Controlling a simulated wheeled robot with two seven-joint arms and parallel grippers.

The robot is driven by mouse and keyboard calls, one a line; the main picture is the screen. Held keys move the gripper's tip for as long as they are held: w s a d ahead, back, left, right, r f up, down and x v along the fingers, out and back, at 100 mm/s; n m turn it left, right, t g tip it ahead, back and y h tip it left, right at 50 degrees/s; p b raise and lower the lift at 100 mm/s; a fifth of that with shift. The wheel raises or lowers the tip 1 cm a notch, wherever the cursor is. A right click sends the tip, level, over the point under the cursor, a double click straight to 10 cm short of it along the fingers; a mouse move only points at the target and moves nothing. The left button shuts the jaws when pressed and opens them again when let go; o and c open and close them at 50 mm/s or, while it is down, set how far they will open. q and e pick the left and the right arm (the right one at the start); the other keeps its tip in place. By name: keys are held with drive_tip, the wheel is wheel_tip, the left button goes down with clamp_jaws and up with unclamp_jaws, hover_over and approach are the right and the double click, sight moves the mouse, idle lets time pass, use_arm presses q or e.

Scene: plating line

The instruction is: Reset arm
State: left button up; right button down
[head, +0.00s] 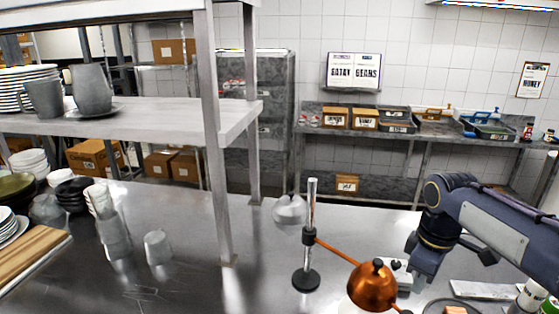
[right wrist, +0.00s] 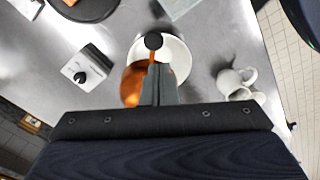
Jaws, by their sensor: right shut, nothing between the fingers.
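My right gripper (right wrist: 157,88) shows in the right wrist view with its two grey fingers together and nothing between them. It is above the counter, over a copper lamp shade and a white round dish (right wrist: 176,58); I cannot tell whether it touches either. In the head view my right arm comes in from the right and bends down near the copper lamp (head: 372,287); its fingertips are not clear there. My left gripper is not in view.
The steel counter (head: 190,215) holds a chrome lamp stand (head: 311,235), a white box with a black knob (right wrist: 88,68), small white jugs (right wrist: 236,84) and stacked cups (head: 112,230). A shelf post (head: 218,150) rises from the counter. The counter's middle left has free room.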

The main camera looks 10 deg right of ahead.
drive_tip(key=s+a+f+m+t+y, duration=0.2)
drive_tip(key=s+a+m, duration=0.3)
drive_tip(key=s, duration=0.3)
drive_tip(key=s+a+f+m+t+y, duration=0.1)
drive_tip(key=s+a+f+m+t, duration=0.2)
drive_tip(key=s+a, duration=0.4)
drive_tip(key=shift+s+a+f+m+y, duration=0.15)
drive_tip(key=shift+s+a+m+y, duration=0.25)
drive_tip(key=shift+s+m, duration=0.4)
drive_tip(key=c, duration=2.1)
unclamp_jaws()
drive_tip(key=shift+w, duration=0.15)
drive_tip(key=shift+c, duration=0.2)
